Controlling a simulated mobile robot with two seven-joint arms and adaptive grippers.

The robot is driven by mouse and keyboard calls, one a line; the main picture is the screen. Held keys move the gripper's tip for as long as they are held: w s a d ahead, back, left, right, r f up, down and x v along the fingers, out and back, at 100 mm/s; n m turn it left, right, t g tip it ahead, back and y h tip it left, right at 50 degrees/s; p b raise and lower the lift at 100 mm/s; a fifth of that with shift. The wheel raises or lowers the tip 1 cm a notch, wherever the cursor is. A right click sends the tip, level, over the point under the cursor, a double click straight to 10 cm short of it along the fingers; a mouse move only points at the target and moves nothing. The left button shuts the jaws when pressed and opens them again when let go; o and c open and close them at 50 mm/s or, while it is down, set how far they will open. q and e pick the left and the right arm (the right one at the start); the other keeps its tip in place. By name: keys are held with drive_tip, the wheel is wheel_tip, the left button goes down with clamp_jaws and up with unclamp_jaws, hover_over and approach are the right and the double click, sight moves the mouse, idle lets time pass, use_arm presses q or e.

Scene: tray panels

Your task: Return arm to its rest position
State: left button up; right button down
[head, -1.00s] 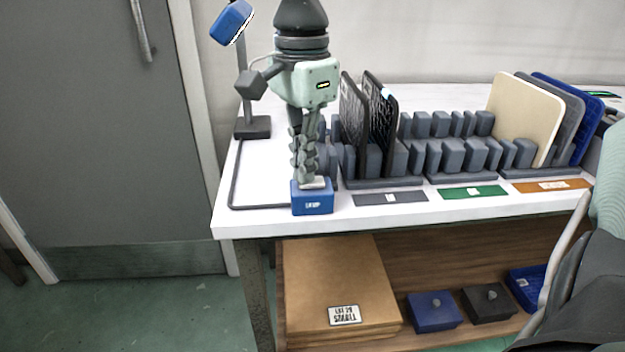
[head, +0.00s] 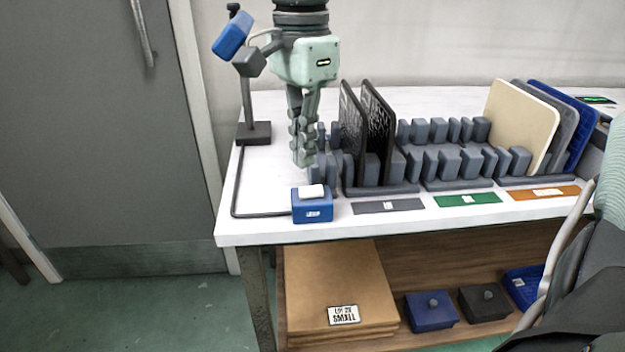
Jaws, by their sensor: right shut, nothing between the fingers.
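My right gripper (head: 304,160) hangs down from the top of the head view at the left part of the white table (head: 275,185). Its fingers are together and empty. It is above and behind a small blue box (head: 312,212) with a white piece (head: 311,191) on top, and apart from it. The fingertips overlap the left end of the grey slotted rack (head: 380,188) in the picture; I cannot tell the gap. My left gripper is not in view.
Two dark panels (head: 377,120) stand in the left rack. Cream (head: 520,120), grey and blue panels stand at the right. A post with a blue head (head: 232,36) stands close left of the gripper. Boxes (head: 340,285) lie on the shelf below.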

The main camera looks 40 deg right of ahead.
drive_tip(key=shift+r+p, duration=0.5)
drive_tip(key=shift+r, duration=0.55)
